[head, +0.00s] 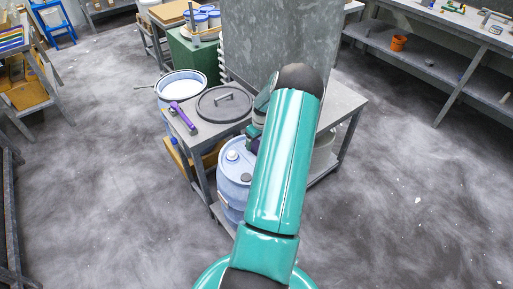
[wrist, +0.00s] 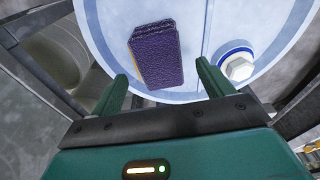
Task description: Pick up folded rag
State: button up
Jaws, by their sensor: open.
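The folded rag (wrist: 158,54) is a dark purple, textured, thick rectangle with a yellowish strip along its left edge. It lies on the pale blue lid of a drum (wrist: 200,18), left of a white hexagonal cap. My gripper (wrist: 160,85) is open in the wrist view, with one green finger on each side of the rag's near end. No contact with the rag shows. In the head view the drum (head: 234,172) stands in front of the table, and my arm hides most of the gripper and nearly all of the rag.
A grey table (head: 345,97) stands right behind the drum. Open floor (head: 400,190) lies to the right.

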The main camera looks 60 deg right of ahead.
jog(key=shift+w+d+f, duration=0.1)
jog(key=shift+w+f, duration=0.1)
jog(key=shift+f, duration=1.05)
jog(key=c, duration=1.1)
jog(key=shift+r, duration=0.15)
jog(key=shift+r, duration=0.55)
jog(key=w+a+r, duration=0.2)
jog(key=w+r, duration=0.1)
jog(key=r, duration=0.1)
jog(key=w+a+r, duration=0.3)
jog(key=w, duration=0.1)
jog(key=w+a+r, duration=0.3)
jog(key=w+r, duration=0.1)
jog(key=shift+w+r, duration=0.2)
jog(key=shift+r, duration=0.15)
